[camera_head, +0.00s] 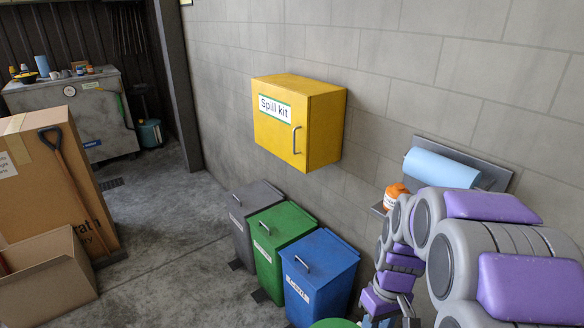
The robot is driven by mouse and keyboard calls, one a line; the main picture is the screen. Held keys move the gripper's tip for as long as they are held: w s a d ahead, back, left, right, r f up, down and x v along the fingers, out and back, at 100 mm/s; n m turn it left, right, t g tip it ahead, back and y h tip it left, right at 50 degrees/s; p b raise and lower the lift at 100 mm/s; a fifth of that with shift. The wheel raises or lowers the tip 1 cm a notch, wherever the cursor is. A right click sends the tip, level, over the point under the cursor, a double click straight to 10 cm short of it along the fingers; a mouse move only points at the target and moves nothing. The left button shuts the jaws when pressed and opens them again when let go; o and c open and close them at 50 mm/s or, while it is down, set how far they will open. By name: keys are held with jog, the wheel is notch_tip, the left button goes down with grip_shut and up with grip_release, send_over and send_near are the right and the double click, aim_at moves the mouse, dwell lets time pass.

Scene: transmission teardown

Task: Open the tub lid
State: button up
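A small orange tub (394,195) with a pale label stands on the grey wall shelf, just left of a blue paper roll. It is the only tub-like container I make out near me. Its top looks orange, but it is too small to tell the lid from the body. My arm covers part of the view to its right and below. My gripper (385,311) seems to be at the lower end of my folded arm, at the bottom edge, below and apart from the tub. Its fingers cannot be made out.
The blue roll (442,168) hangs at a grey wall bracket. A yellow spill kit cabinet (325,125) is on the wall. Grey (240,228), green (266,258) and blue (322,270) lidded bins stand below it. Cardboard boxes (45,275) stand left. The middle floor is clear.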

jog(key=s+a+r+m, duration=0.2)
jog(key=s+r, duration=0.1)
jog(key=s, duration=0.8)
jog(key=s+a+r+m+h, duration=0.1)
jog(key=s+r, duration=0.3)
jog(key=s, duration=0.6)
jog(key=shift+s+a+m+b, duration=0.35)
jog(key=shift+s+a+m, duration=0.05)
jog(key=shift+a, duration=0.35)
jog(key=shift+d+r, duration=0.1)
